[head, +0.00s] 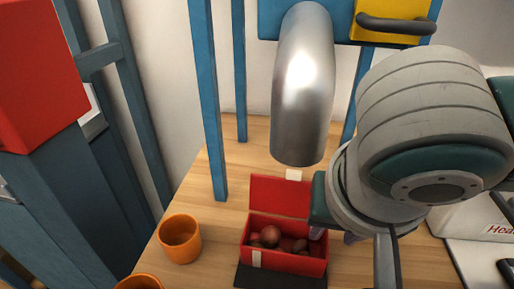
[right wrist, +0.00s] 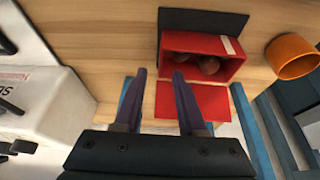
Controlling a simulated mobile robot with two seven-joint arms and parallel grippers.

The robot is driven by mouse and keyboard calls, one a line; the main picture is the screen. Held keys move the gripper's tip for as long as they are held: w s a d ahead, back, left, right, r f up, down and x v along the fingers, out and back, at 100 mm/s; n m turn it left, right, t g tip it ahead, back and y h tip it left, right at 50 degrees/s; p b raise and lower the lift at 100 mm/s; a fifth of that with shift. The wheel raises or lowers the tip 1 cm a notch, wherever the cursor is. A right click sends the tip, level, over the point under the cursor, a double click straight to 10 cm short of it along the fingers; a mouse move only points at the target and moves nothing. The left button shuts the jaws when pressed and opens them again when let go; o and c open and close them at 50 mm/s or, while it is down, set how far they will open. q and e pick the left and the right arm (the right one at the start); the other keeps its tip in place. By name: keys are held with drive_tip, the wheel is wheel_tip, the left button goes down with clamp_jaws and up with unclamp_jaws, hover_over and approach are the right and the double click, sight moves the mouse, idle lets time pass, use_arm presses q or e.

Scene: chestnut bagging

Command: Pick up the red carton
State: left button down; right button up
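The red carton (head: 287,263) stands on the wooden table with its lid (head: 280,196) folded open. Several brown chestnuts (head: 271,236) lie inside it. A dark flat base (head: 262,276) is under it. My right gripper (head: 333,236) is at the carton's right side, partly hidden by my own arm. My left gripper is not in view.
An orange cup (head: 180,238) stands left of the carton, and another (head: 140,282) is at the bottom edge. A metal spout (head: 303,85) hangs above the carton. Blue frame posts (head: 207,100) rise behind. A white machine (right wrist: 45,95) stands on the wrist view's left.

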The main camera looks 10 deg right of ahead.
sight(327, 243)
drive_tip(key=x, duration=0.3)
drive_tip(key=shift+s+f+b, duration=0.15)
drive_tip(key=shift+s+b, duration=0.1)
drive_tip(key=shift+b, duration=0.15)
drive_tip(key=shift+w+f, duration=0.2)
drive_tip(key=shift+f, duration=0.15)
clamp_jaws()
idle(0.7)
